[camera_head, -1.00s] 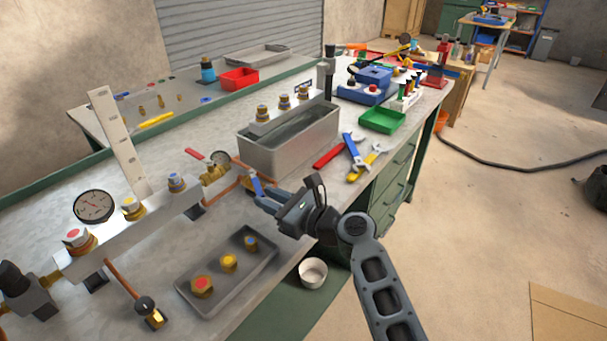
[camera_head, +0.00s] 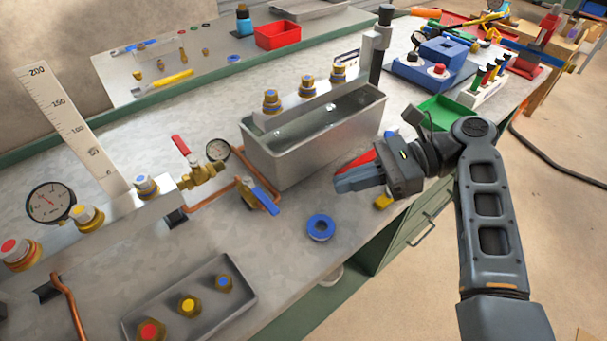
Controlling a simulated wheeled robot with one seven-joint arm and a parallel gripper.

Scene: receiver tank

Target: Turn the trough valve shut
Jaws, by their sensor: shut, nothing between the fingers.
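The grey metal trough (camera_head: 262,160) stands on the bench in mid-picture. A blue-handled lever valve (camera_head: 264,201) sits on the copper pipe in front of the trough's left end. Its handle slants down to the right. A brass valve (camera_head: 203,173) with a raised red lever (camera_head: 181,146) joins the manifold's end, further left. Which of the two is the trough valve is not marked. My gripper (camera_head: 340,183) is shut and empty. It hovers in front of the trough's right part, well right of the blue handle and apart from it.
A blue tape roll (camera_head: 320,228) lies between the blue handle and my gripper. A small gauge (camera_head: 217,150) stands behind the pipe. A tray (camera_head: 245,293) with several capped fittings is at the front. Red-handled and yellow tools lie partly behind my gripper.

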